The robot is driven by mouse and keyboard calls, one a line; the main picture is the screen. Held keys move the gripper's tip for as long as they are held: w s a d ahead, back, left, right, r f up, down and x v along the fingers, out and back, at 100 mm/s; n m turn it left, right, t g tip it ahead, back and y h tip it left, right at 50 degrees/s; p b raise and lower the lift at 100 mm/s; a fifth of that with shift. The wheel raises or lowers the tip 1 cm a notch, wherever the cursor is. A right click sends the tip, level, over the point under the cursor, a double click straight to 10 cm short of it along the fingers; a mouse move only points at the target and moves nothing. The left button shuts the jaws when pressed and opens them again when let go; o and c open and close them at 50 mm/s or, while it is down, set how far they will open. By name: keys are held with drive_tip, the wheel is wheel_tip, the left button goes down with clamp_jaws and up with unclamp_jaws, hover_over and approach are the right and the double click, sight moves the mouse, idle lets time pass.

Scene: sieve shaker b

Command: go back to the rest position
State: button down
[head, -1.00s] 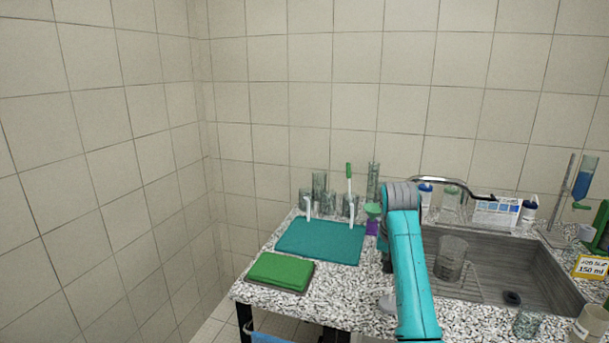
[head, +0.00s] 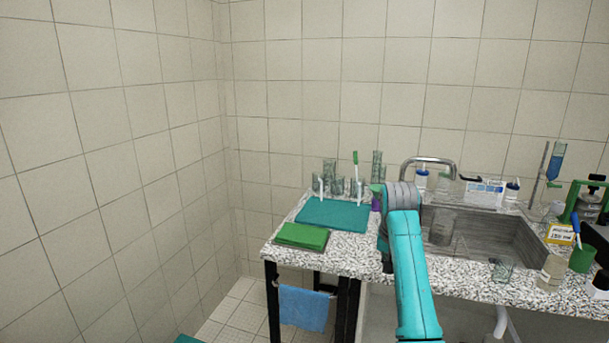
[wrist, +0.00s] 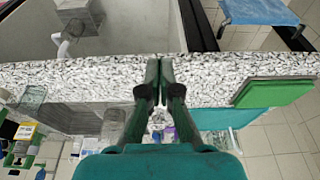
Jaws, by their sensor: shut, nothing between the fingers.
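My gripper (wrist: 160,72) is in the wrist view with its two dark green fingers together, shut and empty. Its tips show over the speckled worktop edge (wrist: 110,72), touching nothing that I can make out. In the head view my turquoise arm reaches up in front of the worktop (head: 350,248), and the gripper is hidden behind it.
A teal mat (head: 330,215) and a green cloth (head: 302,235) lie on the worktop's left. The sink (head: 490,235) is right of my arm, with a beaker (head: 503,270) at the front. A blue towel (head: 304,308) hangs below. Floor at left (head: 235,310) is clear.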

drive_tip(key=s+f+t, duration=0.1)
drive_tip(key=s+f, duration=0.2)
drive_tip(key=f, duration=0.5)
drive_tip(key=s+a+f+n+t, duration=0.1)
drive_tip(key=s+f, duration=0.2)
drive_tip(key=f, duration=0.5)
drive_tip(key=s+f+t, duration=0.1)
drive_tip(key=s+f, duration=0.2)
drive_tip(key=f, duration=0.5)
drive_tip(key=s+a+f+n+t, duration=0.1)
drive_tip(key=s+f, duration=0.5)
drive_tip(key=s, duration=0.2)
drive_tip(key=s+f+t, duration=0.2)
drive_tip(key=s+f, duration=0.4)
drive_tip(key=s, duration=0.3)
drive_tip(key=s+a+r+t, duration=0.1)
drive_tip(key=s+r+t, duration=0.2)
drive_tip(key=s, duration=1.8)
drive_tip(key=s+r+n+t, duration=0.1)
drive_tip(key=s+r+t, duration=0.2)
drive_tip(key=s+r, duration=1.5)
drive_tip(key=shift+a+r+n+y, duration=0.3)
drive_tip(key=shift+r+y, duration=0.05)
drive_tip(key=shift+y, duration=0.05)
